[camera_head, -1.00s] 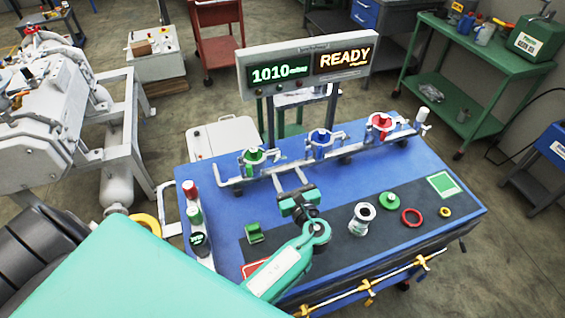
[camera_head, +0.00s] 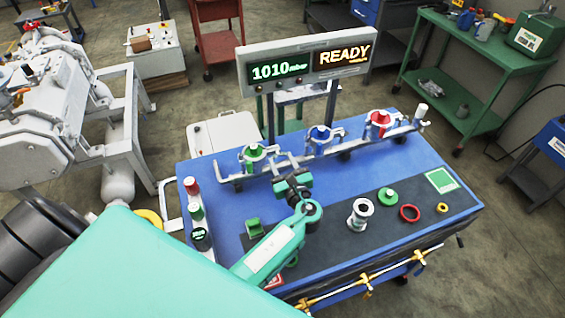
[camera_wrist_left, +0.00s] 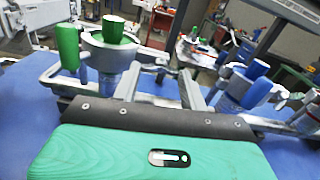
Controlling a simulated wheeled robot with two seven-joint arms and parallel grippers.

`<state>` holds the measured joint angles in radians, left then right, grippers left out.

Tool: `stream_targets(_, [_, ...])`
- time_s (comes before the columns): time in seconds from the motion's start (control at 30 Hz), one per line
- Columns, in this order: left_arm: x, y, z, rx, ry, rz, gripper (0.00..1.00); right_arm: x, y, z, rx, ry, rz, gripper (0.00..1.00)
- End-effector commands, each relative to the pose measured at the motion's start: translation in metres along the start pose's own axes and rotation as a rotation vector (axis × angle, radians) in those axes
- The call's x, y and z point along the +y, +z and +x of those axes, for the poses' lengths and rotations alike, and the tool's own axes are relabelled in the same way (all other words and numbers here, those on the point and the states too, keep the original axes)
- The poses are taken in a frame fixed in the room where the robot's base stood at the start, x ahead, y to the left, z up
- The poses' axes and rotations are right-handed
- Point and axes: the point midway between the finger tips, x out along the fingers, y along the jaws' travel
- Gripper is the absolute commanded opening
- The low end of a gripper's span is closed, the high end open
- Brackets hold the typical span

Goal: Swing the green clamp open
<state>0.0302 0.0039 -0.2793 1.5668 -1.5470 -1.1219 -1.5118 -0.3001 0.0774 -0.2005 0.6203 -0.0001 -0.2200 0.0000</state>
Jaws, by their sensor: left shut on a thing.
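The green clamp (camera_head: 256,152) sits at the left end of the grey pipe rail on the blue table. In the left wrist view its grey ring (camera_wrist_left: 112,48) surrounds a green-topped part, with a green handle (camera_wrist_left: 68,46) at its left. My left gripper (camera_head: 284,160) is just right of the clamp. In the left wrist view my fingers (camera_wrist_left: 165,76) reach the grey arm on the clamp's right side and are shut on it. The exact contact is partly hidden. My right gripper is not in view.
A blue clamp (camera_head: 320,138) and a red clamp (camera_head: 380,122) stand farther right on the rail. A display reading 1010 and READY (camera_head: 305,66) stands behind. Loose parts, including a metal fitting (camera_head: 360,213) and red ring (camera_head: 409,213), lie on the dark mat.

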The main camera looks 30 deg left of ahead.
Motion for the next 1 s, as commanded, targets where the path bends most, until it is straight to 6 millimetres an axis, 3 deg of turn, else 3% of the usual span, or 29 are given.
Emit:
stream_targets(0.37, [0.000,-0.003,0.000,0.000,0.000,-0.118,0.02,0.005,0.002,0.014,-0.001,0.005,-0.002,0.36])
stream_targets(1.0, [0.000,-0.003,0.000,0.000,0.000,-0.580,0.02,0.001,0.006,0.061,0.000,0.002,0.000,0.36])
